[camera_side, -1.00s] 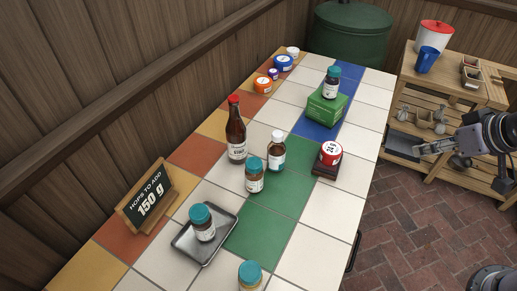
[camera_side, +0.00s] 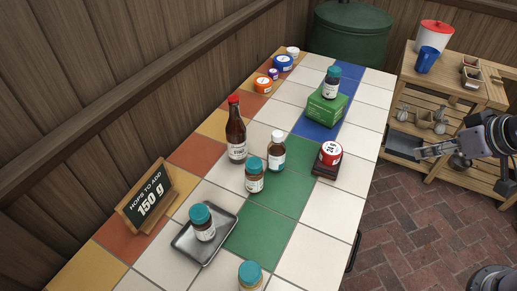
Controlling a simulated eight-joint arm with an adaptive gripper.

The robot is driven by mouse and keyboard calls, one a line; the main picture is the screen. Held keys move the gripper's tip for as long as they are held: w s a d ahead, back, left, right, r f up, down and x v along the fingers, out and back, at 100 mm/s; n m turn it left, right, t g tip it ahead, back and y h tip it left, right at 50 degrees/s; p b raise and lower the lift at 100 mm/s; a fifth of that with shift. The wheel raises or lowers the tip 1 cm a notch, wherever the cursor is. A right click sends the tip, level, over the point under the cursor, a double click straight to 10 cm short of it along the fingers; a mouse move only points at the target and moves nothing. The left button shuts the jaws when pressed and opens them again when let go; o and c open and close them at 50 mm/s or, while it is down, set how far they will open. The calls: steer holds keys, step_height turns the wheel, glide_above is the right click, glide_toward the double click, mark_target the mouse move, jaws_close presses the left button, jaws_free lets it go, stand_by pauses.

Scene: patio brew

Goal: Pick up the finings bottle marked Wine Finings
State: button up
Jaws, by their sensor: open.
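Several small bottles with teal caps stand about the tiled table: one on a green box (camera_side: 331,83), one on the tiles near the middle (camera_side: 254,176), one in a grey metal tray (camera_side: 202,223), and one at the near edge (camera_side: 250,276), cut off by the frame. A brown bottle with a white cap (camera_side: 277,152) stands close behind the middle one. The labels are too small to read, so I cannot tell which is marked Wine Finings. My gripper (camera_side: 397,151) is open and empty, off the table's right side, well apart from all bottles.
A tall brown bottle with a red cap (camera_side: 236,131) stands left of the white-capped bottle. A red-and-white tin (camera_side: 330,153) sits on a dark block near the right edge. A wooden shelf (camera_side: 455,95) is beyond.

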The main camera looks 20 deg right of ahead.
steer(key=o, duration=0.6)
steer(key=shift+r, duration=0.1)
